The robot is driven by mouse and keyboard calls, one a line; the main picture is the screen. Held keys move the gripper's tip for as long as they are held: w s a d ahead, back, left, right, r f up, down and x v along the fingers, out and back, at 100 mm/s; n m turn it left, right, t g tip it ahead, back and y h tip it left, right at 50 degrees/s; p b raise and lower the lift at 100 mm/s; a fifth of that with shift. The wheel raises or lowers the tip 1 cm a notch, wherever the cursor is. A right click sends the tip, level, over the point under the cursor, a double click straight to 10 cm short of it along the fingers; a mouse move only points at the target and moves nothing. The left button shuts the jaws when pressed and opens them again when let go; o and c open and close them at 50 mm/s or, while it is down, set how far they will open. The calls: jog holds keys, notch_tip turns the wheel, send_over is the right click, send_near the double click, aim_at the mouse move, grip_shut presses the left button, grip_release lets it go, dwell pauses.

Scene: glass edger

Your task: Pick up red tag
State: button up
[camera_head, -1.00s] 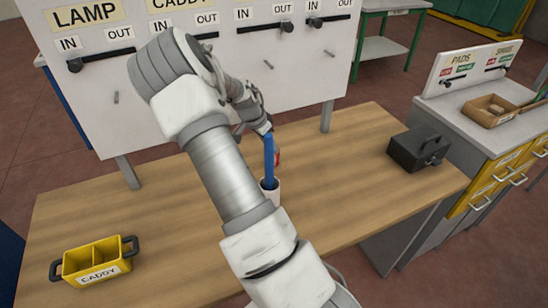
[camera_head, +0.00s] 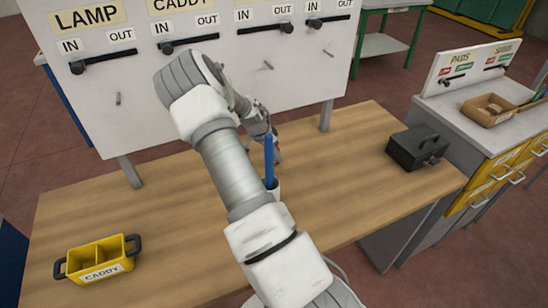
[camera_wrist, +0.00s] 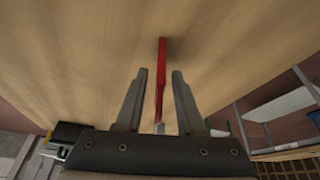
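The red tag (camera_wrist: 162,58) shows in the wrist view as a narrow red strip, seen nearly edge-on. It runs between the two fingers of my gripper (camera_wrist: 160,74) and past their tips. The fingers are apart, with a gap on each side of the tag. In the head view my gripper (camera_head: 275,153) is low over the table, beside a blue upright thing (camera_head: 269,160) in a white cup (camera_head: 273,190). The tag cannot be made out in the head view now; my arm and the blue thing cover that spot.
The wooden table (camera_head: 150,225) holds a yellow caddy (camera_head: 98,260) at the left and a black box (camera_head: 417,148) at the right. A white board (camera_head: 115,95) with labels and black sliders stands behind. The table between caddy and cup is clear.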

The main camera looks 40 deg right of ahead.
grip_shut()
jog(key=shift+r, duration=0.45)
jog(key=s+d+r+b, duration=0.3)
jog(key=s+d+r, duration=0.5)
jog(key=r, duration=0.2)
jog(key=shift+d, duration=0.2)
